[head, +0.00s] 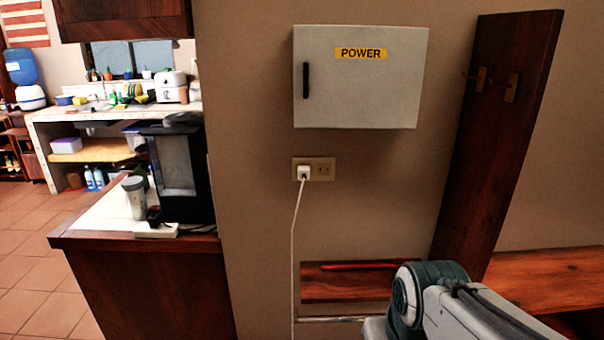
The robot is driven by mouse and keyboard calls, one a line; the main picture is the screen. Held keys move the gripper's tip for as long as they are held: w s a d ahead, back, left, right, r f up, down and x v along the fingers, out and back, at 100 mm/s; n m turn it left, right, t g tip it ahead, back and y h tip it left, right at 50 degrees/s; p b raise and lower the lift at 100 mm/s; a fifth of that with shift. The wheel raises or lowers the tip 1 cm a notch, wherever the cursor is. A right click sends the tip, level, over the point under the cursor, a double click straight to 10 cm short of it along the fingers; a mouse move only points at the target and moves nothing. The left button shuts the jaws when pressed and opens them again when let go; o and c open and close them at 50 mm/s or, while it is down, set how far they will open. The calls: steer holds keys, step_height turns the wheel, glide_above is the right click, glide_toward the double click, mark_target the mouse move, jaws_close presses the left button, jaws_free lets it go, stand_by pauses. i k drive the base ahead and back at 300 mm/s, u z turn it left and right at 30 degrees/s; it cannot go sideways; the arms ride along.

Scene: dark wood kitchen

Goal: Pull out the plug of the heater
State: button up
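A small white plug (304,173) sits in the left socket of a beige wall outlet (325,170), below the power box. A thin white cord (292,250) hangs from the plug straight down out of the picture. The heater itself does not show, so I cannot see where the cord ends. Part of my arm shows at the bottom right, below and to the right of the outlet. My gripper is outside the picture.
A grey power box (360,77) hangs above the outlet. A dark wood board with hooks (510,130) leans at the right, by a wooden bench (550,285). A low wooden shelf (340,287) carries a red object. A counter (140,270) with a coffee machine (180,172) stands left.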

mark_target(303, 171)
steer(key=k, duration=0.5)
steer(key=u, duration=1.75)
steer(key=i, duration=1.4)
steer(key=z, duration=1.8)
